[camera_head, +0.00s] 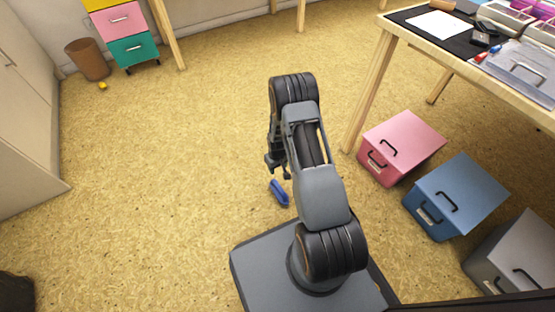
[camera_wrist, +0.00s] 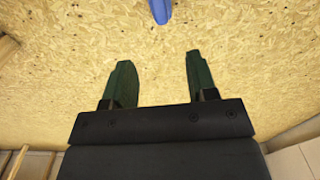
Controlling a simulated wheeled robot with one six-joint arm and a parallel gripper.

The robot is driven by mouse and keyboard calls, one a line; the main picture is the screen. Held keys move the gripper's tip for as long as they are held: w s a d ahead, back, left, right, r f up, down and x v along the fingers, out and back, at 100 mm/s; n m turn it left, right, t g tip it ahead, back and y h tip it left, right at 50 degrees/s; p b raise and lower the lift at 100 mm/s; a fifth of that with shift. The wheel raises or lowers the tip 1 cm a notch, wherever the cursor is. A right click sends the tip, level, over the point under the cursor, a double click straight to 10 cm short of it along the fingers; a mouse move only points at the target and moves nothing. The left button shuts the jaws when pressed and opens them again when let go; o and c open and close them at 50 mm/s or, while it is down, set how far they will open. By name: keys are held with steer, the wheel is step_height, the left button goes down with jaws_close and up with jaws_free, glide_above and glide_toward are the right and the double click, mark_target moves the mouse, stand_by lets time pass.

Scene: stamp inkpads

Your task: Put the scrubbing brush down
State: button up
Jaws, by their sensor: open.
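A blue scrubbing brush (camera_head: 279,193) is on the bare floor just in front of my base, a little below my gripper (camera_head: 279,170) in the head view. In the wrist view, only one end of the brush (camera_wrist: 160,10) shows at the top edge, beyond the fingertips and apart from them. My gripper (camera_wrist: 158,78) is open there, with nothing between its two dark green fingers. My arm covers part of the floor in the head view, and the brush's bristles cannot be made out.
Pink (camera_head: 388,166), blue (camera_head: 465,193) and grey (camera_head: 520,250) boxes stand on the floor to the right. A desk (camera_head: 400,31) with papers and trays is at the upper right. A brown bin (camera_head: 88,60) and a drawer unit (camera_head: 133,49) stand at the back left.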

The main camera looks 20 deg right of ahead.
steer(key=s+a+r+t, duration=0.1)
steer(key=a+r, duration=0.1)
steer(key=r, duration=0.9)
steer(key=s+a+r, duration=0.1)
steer(key=a+r, duration=0.1)
steer(key=r, duration=0.9)
steer(key=s+a+r, duration=0.2)
steer(key=s+r, duration=0.5)
steer(key=s+a+r+m+t, duration=0.1)
steer(key=s+a+r, duration=0.1)
steer(key=s+r, duration=0.6)
steer(key=shift+s+a, duration=0.25)
steer(key=shift+a, duration=0.1)
steer(key=shift+r, duration=0.1)
